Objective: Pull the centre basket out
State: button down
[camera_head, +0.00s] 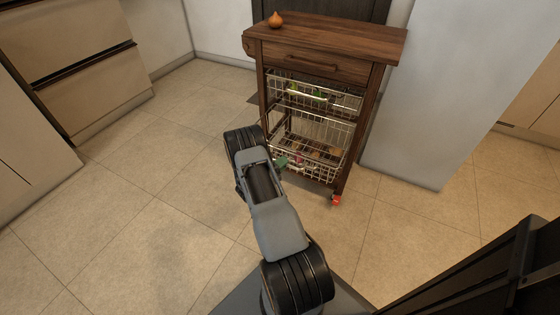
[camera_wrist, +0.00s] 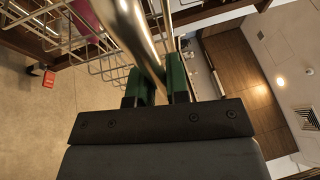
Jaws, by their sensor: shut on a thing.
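The dark wooden trolley holds wire baskets under its drawer. An upper wire basket (camera_head: 345,101) has green items in it. Below it is more wirework (camera_head: 335,131), with a low wire basket front (camera_head: 318,172) and pink items behind it; I cannot tell for sure which part is the centre basket. My gripper (camera_head: 283,161) is at the lower left of the wirework, mostly hidden by my arm. In the wrist view, its green fingers (camera_wrist: 162,85) are shut on a shiny metal basket bar (camera_wrist: 132,32). Basket wires (camera_wrist: 45,35) show to the left.
The trolley top (camera_head: 340,35) carries an orange onion-like object (camera_head: 275,19). A red-marked caster (camera_head: 335,199) stands at the front right. A pale wall block (camera_head: 430,110) stands close on the right. Cabinets (camera_head: 75,60) are at the far left. The tiled floor (camera_head: 150,190) is clear.

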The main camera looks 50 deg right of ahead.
jog(key=shift+w, duration=0.15)
jog(key=c, duration=1.1)
grip_release()
jog(key=a, duration=0.4)
jog(key=a+f+p, duration=0.1)
jog(key=a, duration=0.4)
jog(key=w+a+f+p, duration=0.1)
jog(key=a, duration=0.3)
jog(key=shift+w+a+f, duration=0.1)
jog(key=shift+a+f, duration=0.1)
jog(key=shift+a, duration=0.1)
